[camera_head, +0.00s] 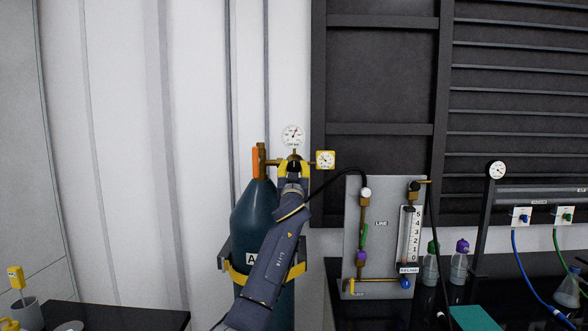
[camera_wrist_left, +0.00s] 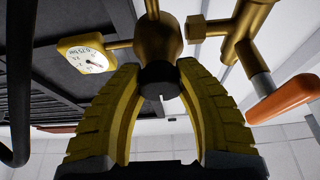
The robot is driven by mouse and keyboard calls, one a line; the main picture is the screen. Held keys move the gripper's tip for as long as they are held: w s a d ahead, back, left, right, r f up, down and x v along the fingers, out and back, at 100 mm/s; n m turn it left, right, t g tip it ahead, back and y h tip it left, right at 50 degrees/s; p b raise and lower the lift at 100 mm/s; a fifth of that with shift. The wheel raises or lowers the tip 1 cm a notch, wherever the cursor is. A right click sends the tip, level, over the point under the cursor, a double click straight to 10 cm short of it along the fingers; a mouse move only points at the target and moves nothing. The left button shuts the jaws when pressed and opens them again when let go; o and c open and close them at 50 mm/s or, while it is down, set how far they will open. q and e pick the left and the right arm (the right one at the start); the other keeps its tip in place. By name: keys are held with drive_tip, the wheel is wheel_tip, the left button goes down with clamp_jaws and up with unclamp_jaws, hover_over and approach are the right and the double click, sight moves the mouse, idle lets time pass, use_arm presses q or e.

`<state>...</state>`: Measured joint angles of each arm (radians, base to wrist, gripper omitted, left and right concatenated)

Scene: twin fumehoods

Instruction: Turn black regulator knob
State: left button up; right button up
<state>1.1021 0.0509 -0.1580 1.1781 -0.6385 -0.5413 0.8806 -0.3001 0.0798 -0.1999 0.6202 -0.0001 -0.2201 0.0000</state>
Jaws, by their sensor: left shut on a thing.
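The black regulator knob (camera_wrist_left: 159,78) hangs below the brass regulator body (camera_wrist_left: 157,40) in the left wrist view. My left gripper (camera_wrist_left: 160,72) has its two yellow ribbed fingers on either side of the knob, shut on it. In the head view my left gripper (camera_head: 294,167) is at the regulator on top of the dark teal gas cylinder (camera_head: 252,215), and it largely hides the knob. Two gauges belong to the regulator: a round white one (camera_head: 293,136) above and a yellow-rimmed one (camera_head: 325,159) to the right. My right gripper is not in view.
An orange handle (camera_head: 256,163) stands left of the regulator; it is near the fingers in the wrist view (camera_wrist_left: 285,100). A black hose (camera_head: 340,178) runs right to a grey flowmeter panel (camera_head: 382,258). Bottles (camera_head: 458,265) stand on the dark bench further right.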

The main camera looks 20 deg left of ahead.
use_arm(q)
drive_tip(key=shift+r+m, duration=0.25)
drive_tip(key=shift+m, duration=0.05)
drive_tip(key=m+h, duration=0.1)
drive_tip(key=m, duration=0.1)
drive_tip(key=m+h, duration=0.1)
drive_tip(key=m, duration=0.1)
drive_tip(key=shift+s+a+r+t+h, duration=0.1)
drive_tip(key=shift+r+t+h, duration=0.05)
drive_tip(key=shift+t+h, duration=0.15)
drive_tip(key=m+h, duration=0.1)
drive_tip(key=m, duration=0.1)
drive_tip(key=m+h, duration=0.1)
drive_tip(key=m, duration=0.2)
drive_tip(key=shift+h, duration=0.4)
drive_tip(key=m+h, duration=0.1)
drive_tip(key=m, duration=0.1)
drive_tip(key=m+g, duration=0.1)
drive_tip(key=m, duration=0.2)
drive_tip(key=shift+r+m+g+h, duration=0.1)
drive_tip(key=shift+m+g+h, duration=0.2)
drive_tip(key=shift+h, duration=0.1)
drive_tip(key=shift+c, duration=0.2)
drive_tip(key=shift+d+m+g+h, duration=0.25)
drive_tip(key=shift+m+g, duration=0.25)
drive_tip(key=shift+m, duration=0.7)
drive_tip(key=shift+m+h, duration=0.25)
drive_tip(key=shift+m, duration=0.05)
